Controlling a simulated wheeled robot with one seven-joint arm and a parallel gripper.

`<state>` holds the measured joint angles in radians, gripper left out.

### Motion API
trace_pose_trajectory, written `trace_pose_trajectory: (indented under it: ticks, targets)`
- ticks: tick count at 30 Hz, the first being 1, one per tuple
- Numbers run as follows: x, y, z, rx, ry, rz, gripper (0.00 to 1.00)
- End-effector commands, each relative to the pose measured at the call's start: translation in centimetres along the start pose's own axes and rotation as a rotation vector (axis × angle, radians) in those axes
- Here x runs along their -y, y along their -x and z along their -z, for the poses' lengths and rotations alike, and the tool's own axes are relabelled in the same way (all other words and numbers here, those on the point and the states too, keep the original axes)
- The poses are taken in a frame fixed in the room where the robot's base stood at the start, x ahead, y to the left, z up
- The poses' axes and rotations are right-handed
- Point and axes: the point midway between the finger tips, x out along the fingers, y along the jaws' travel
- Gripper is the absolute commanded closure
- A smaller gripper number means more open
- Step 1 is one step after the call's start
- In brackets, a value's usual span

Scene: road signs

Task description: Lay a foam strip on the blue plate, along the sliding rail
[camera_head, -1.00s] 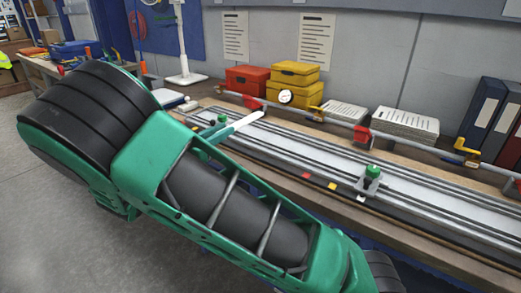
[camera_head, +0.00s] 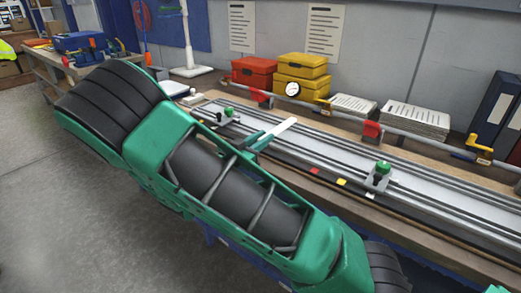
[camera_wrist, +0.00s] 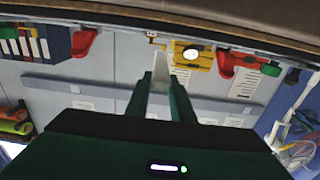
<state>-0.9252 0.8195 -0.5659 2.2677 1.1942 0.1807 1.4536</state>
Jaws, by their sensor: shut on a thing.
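My gripper (camera_head: 262,138) is shut on a thin white foam strip (camera_head: 280,129). The strip sticks out beyond the green fingertips, over the left part of the long grey sliding rail (camera_head: 330,155). In the wrist view, the strip (camera_wrist: 159,68) stands out from between the fingers of my gripper (camera_wrist: 160,92). I cannot tell from these views whether the strip touches the rail. I cannot make out a blue plate for certain in either view.
Green-knobbed clamps sit on the rail, one left (camera_head: 226,115) and one right (camera_head: 380,175) of the strip. Behind are a pipe with red holders (camera_head: 371,131), a red box (camera_head: 253,71), yellow boxes (camera_head: 300,82), paper stacks (camera_head: 415,119) and blue binders (camera_head: 492,108).

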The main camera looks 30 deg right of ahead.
Motion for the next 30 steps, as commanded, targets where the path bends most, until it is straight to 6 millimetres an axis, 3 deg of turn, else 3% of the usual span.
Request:
trace_pose_trajectory:
  ticks: [12, 30]
  targets:
    - [-0.1, -0.1, -3.9, -0.002, 0.002, -0.002, 1.0]
    - [-0.1, 0.0, -4.8, -0.001, 0.001, -0.001, 1.0]
